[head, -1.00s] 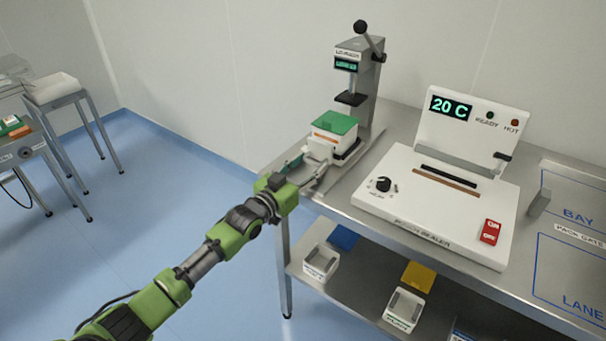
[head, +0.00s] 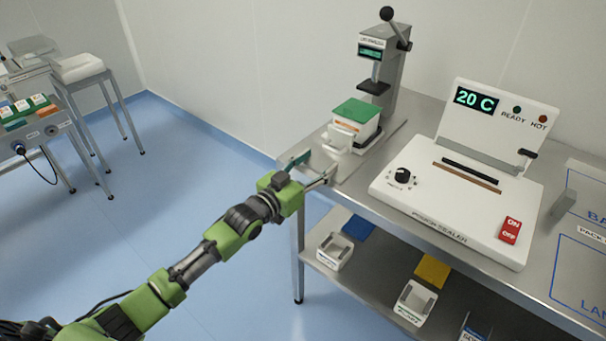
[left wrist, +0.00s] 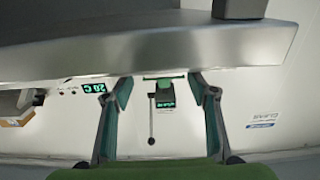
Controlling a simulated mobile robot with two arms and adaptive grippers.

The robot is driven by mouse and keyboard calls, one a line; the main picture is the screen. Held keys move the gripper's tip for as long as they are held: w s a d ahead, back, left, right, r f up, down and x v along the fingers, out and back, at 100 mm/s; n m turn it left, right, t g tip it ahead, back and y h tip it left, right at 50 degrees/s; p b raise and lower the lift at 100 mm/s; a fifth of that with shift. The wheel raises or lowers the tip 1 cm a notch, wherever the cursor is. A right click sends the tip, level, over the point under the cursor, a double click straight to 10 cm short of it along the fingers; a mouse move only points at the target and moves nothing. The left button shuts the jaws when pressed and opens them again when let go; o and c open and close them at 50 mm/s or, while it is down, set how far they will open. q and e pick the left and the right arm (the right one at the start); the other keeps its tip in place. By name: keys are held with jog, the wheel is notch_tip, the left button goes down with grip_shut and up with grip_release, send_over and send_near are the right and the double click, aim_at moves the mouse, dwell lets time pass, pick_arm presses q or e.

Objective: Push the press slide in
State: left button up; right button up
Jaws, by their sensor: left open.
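The grey press (head: 383,80) stands upright at the back left of the steel table, with a lever and a small lit display. At its foot, a white block with a green top (head: 357,111) sits on the slide, at the front of the press head. A pale handle-like part (head: 339,138) faces my left gripper (head: 312,168). That gripper is open and empty, at the table's left edge, apart from the block. In the left wrist view the press (left wrist: 165,95) appears inverted between the open fingers. My right gripper is not in view.
The white pouch sealer (head: 455,190), reading 20 C, stands right of the press. The lower shelf holds white bins (head: 335,252) and blue and yellow pieces. The steel table edge (left wrist: 150,50) is close in the left wrist view. Open floor lies left.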

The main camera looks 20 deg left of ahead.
pick_arm(q)
jog(key=v, duration=0.6)
jog(key=shift+s, duration=0.3)
